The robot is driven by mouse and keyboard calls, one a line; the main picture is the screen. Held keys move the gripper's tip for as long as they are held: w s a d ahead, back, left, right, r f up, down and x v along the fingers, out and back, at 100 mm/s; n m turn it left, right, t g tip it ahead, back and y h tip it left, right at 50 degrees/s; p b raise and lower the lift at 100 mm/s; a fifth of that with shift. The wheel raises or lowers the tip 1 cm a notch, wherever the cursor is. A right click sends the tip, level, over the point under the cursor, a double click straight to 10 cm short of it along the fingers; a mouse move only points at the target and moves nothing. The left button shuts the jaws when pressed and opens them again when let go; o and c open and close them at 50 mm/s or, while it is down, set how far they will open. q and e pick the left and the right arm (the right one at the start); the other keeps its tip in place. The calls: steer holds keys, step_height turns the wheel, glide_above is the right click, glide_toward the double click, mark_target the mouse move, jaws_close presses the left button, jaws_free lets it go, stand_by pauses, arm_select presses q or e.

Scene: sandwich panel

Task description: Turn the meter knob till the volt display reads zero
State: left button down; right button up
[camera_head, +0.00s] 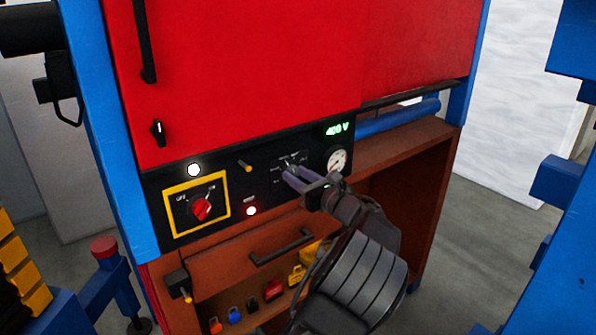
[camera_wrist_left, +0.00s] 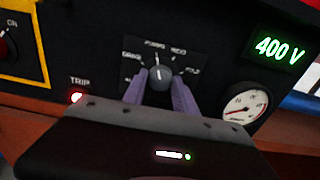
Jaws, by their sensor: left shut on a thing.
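The volt display (camera_head: 337,130) glows green and reads 400 V; it also shows in the left wrist view (camera_wrist_left: 278,49). The meter knob (camera_wrist_left: 160,75) is a dark round knob on a small labelled plate. Its white pointer mark points about straight up. My left gripper (camera_wrist_left: 161,90) has its two purple fingers on either side of the knob, shut on it. In the head view my left gripper (camera_head: 287,172) covers most of the knob. My right gripper is not in view.
A red rotary switch (camera_head: 202,208) in a yellow frame sits left on the black panel. A lit red trip lamp (camera_head: 251,211), a white lamp (camera_head: 194,170) and a dial gauge (camera_head: 336,160) are nearby. A drawer handle (camera_head: 281,247) and several padlocks are below.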

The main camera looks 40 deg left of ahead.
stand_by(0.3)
arm_select(q)
steer(key=c, duration=1)
jaws_free()
steer(key=shift+s+d+f+b, duration=0.15)
steer(key=shift+d+b, duration=0.15)
steer(key=shift+d, duration=0.3)
steer(key=b+v, duration=0.1)
steer(key=v, duration=0.5)
steer(key=shift+d+b, duration=0.3)
steer(key=shift+b, duration=0.1)
steer(key=shift+s, duration=0.1)
